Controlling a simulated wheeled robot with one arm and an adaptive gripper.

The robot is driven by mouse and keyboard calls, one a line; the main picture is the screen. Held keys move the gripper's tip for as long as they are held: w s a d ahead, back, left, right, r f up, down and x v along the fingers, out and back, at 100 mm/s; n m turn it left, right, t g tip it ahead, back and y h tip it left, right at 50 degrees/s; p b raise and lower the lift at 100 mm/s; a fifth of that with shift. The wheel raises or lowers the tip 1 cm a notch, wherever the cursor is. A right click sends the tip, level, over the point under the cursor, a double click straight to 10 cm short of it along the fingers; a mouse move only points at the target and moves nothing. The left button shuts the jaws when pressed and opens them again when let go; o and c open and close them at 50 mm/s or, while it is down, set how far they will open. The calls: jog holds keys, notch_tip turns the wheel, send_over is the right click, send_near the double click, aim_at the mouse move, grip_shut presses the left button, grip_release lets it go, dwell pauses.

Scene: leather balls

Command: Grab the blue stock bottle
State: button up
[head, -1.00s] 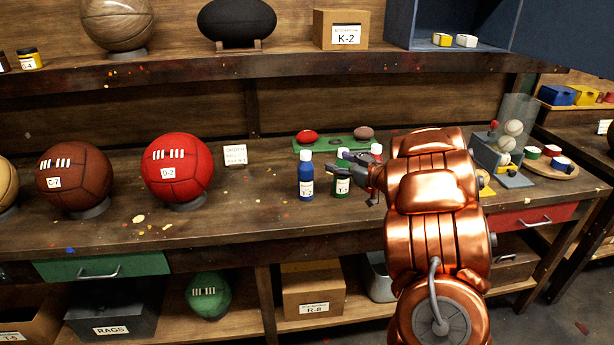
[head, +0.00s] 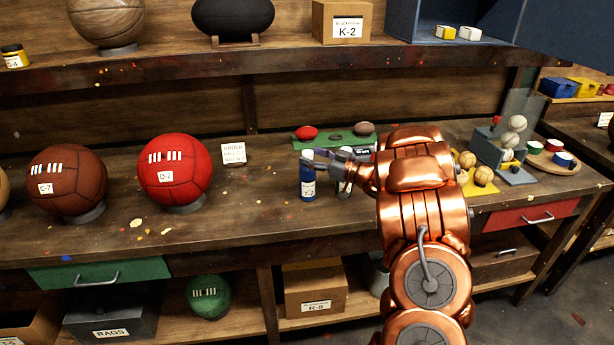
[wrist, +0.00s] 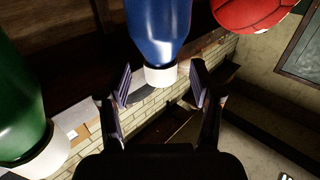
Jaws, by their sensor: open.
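The blue stock bottle (head: 307,188) stands upright on the workbench, its white cap partly covered by my gripper (head: 316,161). In the wrist view the blue bottle (wrist: 160,30) appears inverted, with its white cap (wrist: 161,75) between my two open fingers (wrist: 161,86). There is a gap on both sides of the cap, and I see no clear contact. A green bottle (wrist: 18,100) with a white cap stands beside it, at the left of the wrist view. In the head view my gripper and arm hide most of the green bottle.
A red ball (head: 175,172) and a brown ball (head: 68,180) rest on stands to the left. A green tray (head: 340,139) lies behind the bottles. A small sign (head: 233,153) stands on the bench. The bench between red ball and blue bottle is mostly clear.

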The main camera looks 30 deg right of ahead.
jog(key=shift+x, duration=1.05)
jog(key=shift+c, duration=0.2)
grip_shut()
